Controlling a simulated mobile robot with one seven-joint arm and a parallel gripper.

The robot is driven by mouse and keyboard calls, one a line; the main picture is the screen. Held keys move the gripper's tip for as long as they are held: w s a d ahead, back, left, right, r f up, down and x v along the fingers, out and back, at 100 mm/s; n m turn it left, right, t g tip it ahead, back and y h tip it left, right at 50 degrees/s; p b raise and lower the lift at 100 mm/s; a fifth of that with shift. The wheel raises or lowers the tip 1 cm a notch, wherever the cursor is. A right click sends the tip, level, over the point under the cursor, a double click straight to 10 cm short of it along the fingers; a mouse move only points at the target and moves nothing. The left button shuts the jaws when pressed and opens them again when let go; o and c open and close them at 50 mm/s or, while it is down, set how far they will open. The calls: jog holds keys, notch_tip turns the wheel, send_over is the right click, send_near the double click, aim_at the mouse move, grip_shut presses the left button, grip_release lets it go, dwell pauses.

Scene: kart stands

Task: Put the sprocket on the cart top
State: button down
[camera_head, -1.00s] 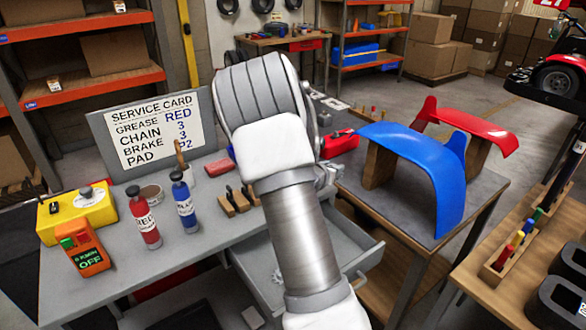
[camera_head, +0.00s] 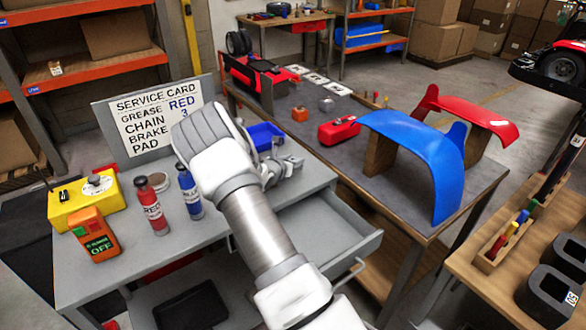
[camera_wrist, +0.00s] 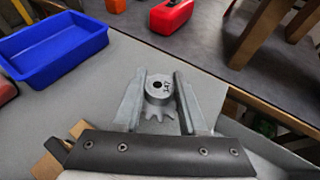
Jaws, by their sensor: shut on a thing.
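The sprocket (camera_wrist: 158,90) is a small grey metal piece with teeth, a dark centre hole and a marking hard to read. My gripper (camera_wrist: 158,92) is shut on it in the wrist view, a finger on each side. In the head view my gripper (camera_head: 284,170) is over the right part of the grey cart top (camera_head: 190,246), near its back right edge. The cart top also fills the left middle of the wrist view (camera_wrist: 95,85). I cannot tell how high the sprocket is above it. My arm hides part of the cart top.
A blue bin (camera_head: 266,136) stands at the cart's back. Red (camera_head: 151,211) and blue (camera_head: 189,190) bottles, a yellow box (camera_head: 85,200) and an orange device (camera_head: 95,235) stand left. The drawer (camera_head: 330,228) is open. A service card (camera_head: 150,115) stands behind.

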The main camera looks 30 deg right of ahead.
jog(key=shift+w+f, duration=0.1)
jog(key=shift+f, duration=1.9)
jog(key=shift+f, duration=0.1)
jog(key=shift+f, duration=0.15)
jog(key=shift+c, duration=2.3)
grip_release()
